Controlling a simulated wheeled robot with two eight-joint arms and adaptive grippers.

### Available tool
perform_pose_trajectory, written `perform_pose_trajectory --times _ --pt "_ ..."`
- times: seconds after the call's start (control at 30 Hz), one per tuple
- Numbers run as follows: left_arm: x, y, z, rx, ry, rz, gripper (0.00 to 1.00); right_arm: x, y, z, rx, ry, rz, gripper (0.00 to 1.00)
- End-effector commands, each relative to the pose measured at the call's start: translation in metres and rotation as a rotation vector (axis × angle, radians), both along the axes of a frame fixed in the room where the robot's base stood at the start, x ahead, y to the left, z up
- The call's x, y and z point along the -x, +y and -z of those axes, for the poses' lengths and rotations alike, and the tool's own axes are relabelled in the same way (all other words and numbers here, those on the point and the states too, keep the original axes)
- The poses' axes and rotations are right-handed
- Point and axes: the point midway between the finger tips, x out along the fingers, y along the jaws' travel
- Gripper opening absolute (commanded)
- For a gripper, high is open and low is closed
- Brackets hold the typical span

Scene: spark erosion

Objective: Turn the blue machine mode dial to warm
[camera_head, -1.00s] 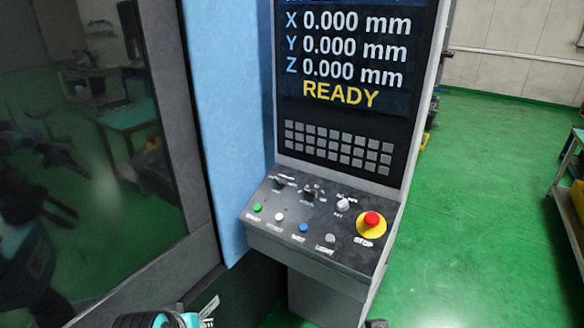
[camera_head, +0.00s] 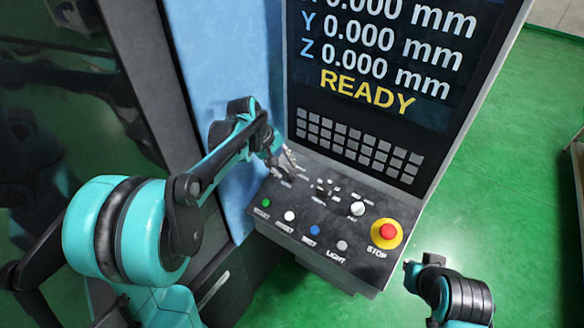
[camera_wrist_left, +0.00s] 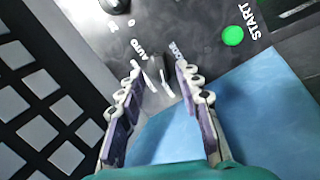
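The blue machine's panel (camera_head: 325,225) carries a row of dials. The leftmost dark dial is hidden by my left gripper (camera_head: 286,158) in the head view. In the left wrist view a dark dial (camera_wrist_left: 163,75) lies between and beyond the fingertips of the left gripper (camera_wrist_left: 158,68), beside an AUTO label (camera_wrist_left: 142,52); other labels are too blurred to read. The fingers are apart, one on each side of it, and contact cannot be judged. My right arm (camera_head: 455,295) shows at the lower right, its gripper unclear.
A middle dark dial (camera_head: 322,190) and a pale dial (camera_head: 357,209) sit to the right. Green, white, blue and grey buttons line the front, with a red STOP button (camera_head: 386,232) at the right. The screen (camera_head: 385,70) and keypad (camera_head: 360,148) rise behind.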

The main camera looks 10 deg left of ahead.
Motion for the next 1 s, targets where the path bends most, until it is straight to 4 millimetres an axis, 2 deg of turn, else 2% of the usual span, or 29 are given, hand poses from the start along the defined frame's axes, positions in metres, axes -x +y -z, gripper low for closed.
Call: perform_pose_trajectory --times 0.1,0.3,0.63,0.77,1.0 --pt "-0.006 -0.005 0.02 -0.001 -0.001 0.001 0.34 0.0 0.0 0.002 0.0 0.0 0.0 0.0" --pt "-0.012 -0.012 0.039 -0.002 -0.002 0.001 0.34 0.0 0.0 0.004 0.0 0.0 0.0 0.0" --pt "-0.013 -0.013 0.043 -0.002 -0.002 0.001 0.34 0.0 0.0 0.003 0.0 0.0 0.0 0.0" --pt "-0.013 -0.013 0.043 -0.002 -0.002 0.001 0.0 0.0 0.0 0.003 0.0 0.0 0.0 0.0" --pt "-0.013 -0.013 0.043 -0.002 -0.002 0.003 0.0 0.0 0.0 0.004 0.0 0.0 0.0 0.0"
